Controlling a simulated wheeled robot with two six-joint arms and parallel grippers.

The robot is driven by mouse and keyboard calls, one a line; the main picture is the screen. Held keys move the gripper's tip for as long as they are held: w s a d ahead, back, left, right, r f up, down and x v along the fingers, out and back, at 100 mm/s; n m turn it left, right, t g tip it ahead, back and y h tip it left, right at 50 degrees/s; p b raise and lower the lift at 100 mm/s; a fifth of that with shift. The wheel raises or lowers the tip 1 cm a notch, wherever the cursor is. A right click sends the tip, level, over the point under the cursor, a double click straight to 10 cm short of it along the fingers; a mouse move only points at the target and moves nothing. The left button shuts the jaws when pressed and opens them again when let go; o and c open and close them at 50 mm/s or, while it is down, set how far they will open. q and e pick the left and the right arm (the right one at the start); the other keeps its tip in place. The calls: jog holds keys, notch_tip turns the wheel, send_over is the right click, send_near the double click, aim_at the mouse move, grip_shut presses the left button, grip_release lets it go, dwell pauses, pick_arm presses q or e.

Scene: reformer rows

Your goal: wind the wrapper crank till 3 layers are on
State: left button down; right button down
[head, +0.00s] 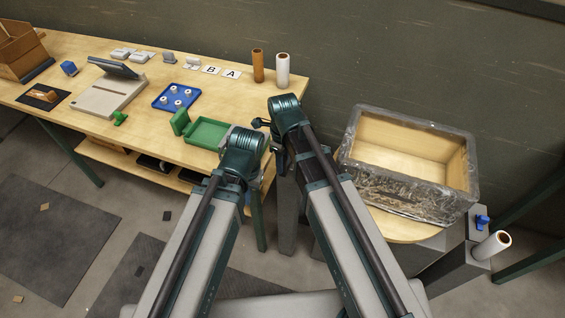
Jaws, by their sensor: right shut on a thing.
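A crate (366,179) with pale wooden inner walls stands on a round wooden turntable (398,226). Clear, wrinkled film covers its outer sides; I cannot count the layers. A film roll (491,246) leans on the grey post (467,236) at its right, below a blue knob (482,221). My right gripper (262,123) is mostly hidden at the far end of my right arm, left of the crate, by a small dark knob. It is shut on the crank handle, which is barely visible. My left arm ends near the table's right end; its gripper is hidden.
The wooden table (225,88) at left holds a green tray (208,132), a blue tray (176,97), a grey device (108,95) and two upright rolls, brown (258,65) and white (282,70). Dark mats (55,235) lie on the floor. A wall runs behind.

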jog(key=shift+s, duration=0.1)
jog(key=c, duration=0.6)
grip_release()
jog(key=shift+d, duration=0.1)
jog(key=shift+r, duration=0.15)
notch_tip(320, 180, up, 14)
jog(key=p, duration=1.3)
jog(key=shift+f+p, duration=0.25)
jog(key=shift+p, duration=0.15)
jog(key=s+d+n, duration=0.3)
jog(key=d+n, duration=0.3)
jog(key=n, duration=0.7)
jog(key=s+d+n, duration=0.2)
jog(key=d+n, duration=0.4)
jog(key=n, duration=0.6)
jog(key=s+a+f+n+b, duration=0.2)
jog(key=s+a+f+b, duration=0.1)
jog(key=a+f+b, duration=0.1)
jog(key=s+a+f+n+h+b, duration=0.1)
jog(key=s+a+f+n+b, duration=0.1)
jog(key=a, duration=0.5)
notch_tip(320, 180, down, 2)
jog(key=shift+s+a+f+b, duration=0.2)
jog(key=shift+s+b, duration=0.3)
jog(key=shift+b, duration=0.7)
